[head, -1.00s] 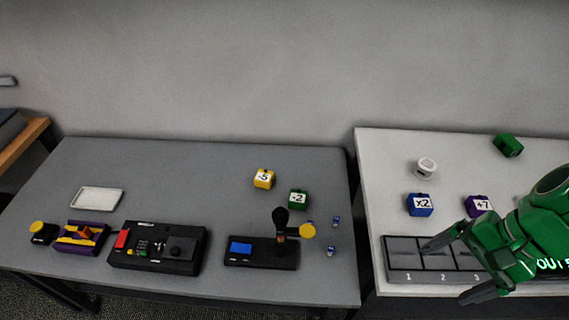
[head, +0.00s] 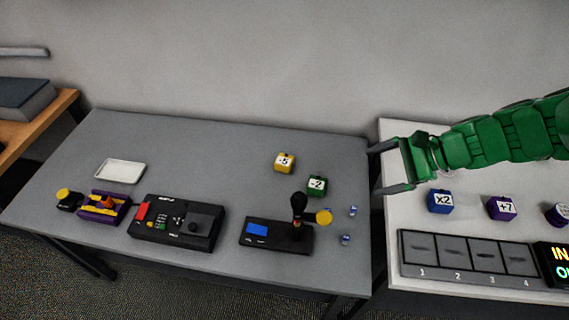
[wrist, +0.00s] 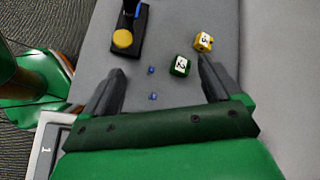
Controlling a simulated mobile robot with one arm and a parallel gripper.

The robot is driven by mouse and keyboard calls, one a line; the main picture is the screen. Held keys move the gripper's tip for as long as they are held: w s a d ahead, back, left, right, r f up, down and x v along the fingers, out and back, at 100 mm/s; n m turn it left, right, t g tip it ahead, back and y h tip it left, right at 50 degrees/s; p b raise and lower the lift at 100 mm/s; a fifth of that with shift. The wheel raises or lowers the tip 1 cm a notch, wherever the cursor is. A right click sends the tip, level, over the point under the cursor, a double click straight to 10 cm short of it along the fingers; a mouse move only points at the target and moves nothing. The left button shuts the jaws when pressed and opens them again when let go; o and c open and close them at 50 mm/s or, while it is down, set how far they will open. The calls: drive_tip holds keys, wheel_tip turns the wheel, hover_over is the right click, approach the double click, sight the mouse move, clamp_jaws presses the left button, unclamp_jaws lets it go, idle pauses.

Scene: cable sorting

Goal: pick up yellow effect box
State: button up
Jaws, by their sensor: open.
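The yellow effect box (head: 285,162), a small cube marked -5, sits toward the back right of the grey table. In the wrist view it (wrist: 203,42) lies beyond the fingertips, upper right. A green box (head: 316,186) marked -2 stands close beside it, in front and to the right; it also shows in the wrist view (wrist: 180,66). My gripper (head: 374,168) is open and empty, over the gap between the two tables, right of both boxes. Its two fingers (wrist: 160,78) are spread wide in the wrist view.
A joystick device (head: 278,236) with an upright stick and yellow knob stands in front of the boxes. Small blue items (head: 346,239) lie near the grey table's right edge. A blue box (head: 440,201) and a purple box (head: 501,208) stand on the white table behind a numbered slot tray (head: 466,276).

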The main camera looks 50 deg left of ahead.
drive_tip(key=w+a+f+m+g+y, duration=0.1)
drive_tip(key=a+f+m, duration=0.1)
drive_tip(key=a+f, duration=0.45)
drive_tip(key=w+a+f+m+y, duration=0.1)
drive_tip(key=a+f+m, duration=0.15)
drive_tip(key=a, duration=0.65)
drive_tip(key=m+y, duration=0.2)
drive_tip(key=m, duration=0.1)
approach(291, 162)
drive_tip(key=x, duration=0.4)
drive_tip(key=shift+s+a, duration=0.15)
drive_tip(key=shift+a, duration=0.25)
drive_tip(key=shift+x, duration=4)
drive_tip(key=shift+d+f, duration=0.1)
drive_tip(key=shift+f, duration=0.05)
drive_tip(key=c, duration=1.1)
